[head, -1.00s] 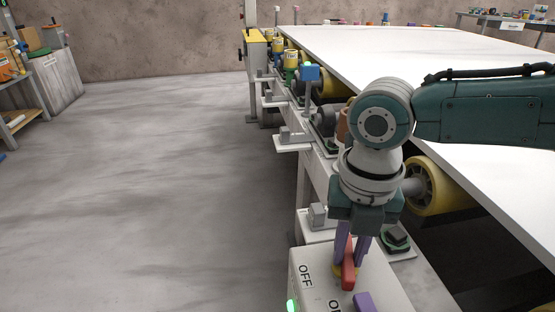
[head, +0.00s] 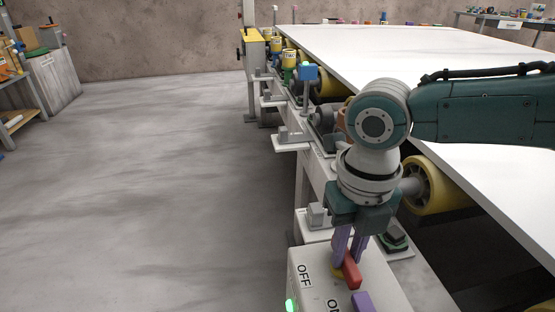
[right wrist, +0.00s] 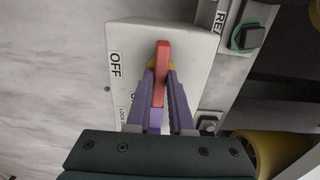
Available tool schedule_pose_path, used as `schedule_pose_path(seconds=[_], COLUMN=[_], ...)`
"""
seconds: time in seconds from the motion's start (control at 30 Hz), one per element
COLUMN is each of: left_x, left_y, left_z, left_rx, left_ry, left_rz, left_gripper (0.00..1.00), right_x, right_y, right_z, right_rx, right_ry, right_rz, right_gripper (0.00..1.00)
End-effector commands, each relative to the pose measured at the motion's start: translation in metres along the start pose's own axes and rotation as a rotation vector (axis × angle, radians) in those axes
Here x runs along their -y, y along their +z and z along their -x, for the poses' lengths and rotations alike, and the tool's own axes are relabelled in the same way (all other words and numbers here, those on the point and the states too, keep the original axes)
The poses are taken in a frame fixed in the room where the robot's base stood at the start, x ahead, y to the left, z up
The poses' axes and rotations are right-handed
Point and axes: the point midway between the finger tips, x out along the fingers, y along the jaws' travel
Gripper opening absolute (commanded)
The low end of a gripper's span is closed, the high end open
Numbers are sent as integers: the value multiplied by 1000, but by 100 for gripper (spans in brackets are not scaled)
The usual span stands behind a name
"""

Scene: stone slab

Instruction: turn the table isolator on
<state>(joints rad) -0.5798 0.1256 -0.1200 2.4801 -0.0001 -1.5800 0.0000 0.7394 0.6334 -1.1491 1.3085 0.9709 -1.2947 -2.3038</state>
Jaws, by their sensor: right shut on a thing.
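The isolator is a white box (head: 318,270) at the bottom of the head view, carrying the words OFF and ON, the latter partly cut off. Its red handle (head: 352,272) sits on a yellow base and is tilted toward the lower right there. My right gripper (head: 346,255) points down with its purple fingers shut on the red handle. In the right wrist view the handle (right wrist: 162,70) stands between the two fingers (right wrist: 162,88), over the white box (right wrist: 130,50), with OFF to its left. The fingers hide part of the ON label. My left gripper is not in view.
A purple block (head: 362,302) is on the box and a green light (head: 291,305) at its left edge. The big white slab (head: 420,60) lies to the right on a frame with yellow rollers (head: 436,188). The grey floor (head: 150,190) at left is clear.

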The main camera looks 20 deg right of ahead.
Motion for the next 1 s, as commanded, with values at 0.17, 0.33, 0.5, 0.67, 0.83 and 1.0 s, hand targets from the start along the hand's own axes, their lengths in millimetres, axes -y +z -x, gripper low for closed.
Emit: schedule_pose_path(seconds=[0.17, 0.33, 0.5, 0.67, 0.83, 1.0], left_x=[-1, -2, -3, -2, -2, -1], left_y=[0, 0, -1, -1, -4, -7], left_z=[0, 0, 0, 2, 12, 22], left_rx=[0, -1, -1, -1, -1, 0], left_ry=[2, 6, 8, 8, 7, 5], left_rz=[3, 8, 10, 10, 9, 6], left_gripper=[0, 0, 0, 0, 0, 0], right_x=[-1, -1, 0, 0, 0, 0], right_y=[0, 0, 0, 0, 1, 1], right_z=[1, 1, 0, 3, 29, 65], right_rx=[0, 0, 0, 1, 4, 4], right_ry=[3, 2, 1, 1, 2, 2], right_rz=[3, 2, 1, 0, 0, 1], right_gripper=[26, 45, 50, 50, 50, 50])
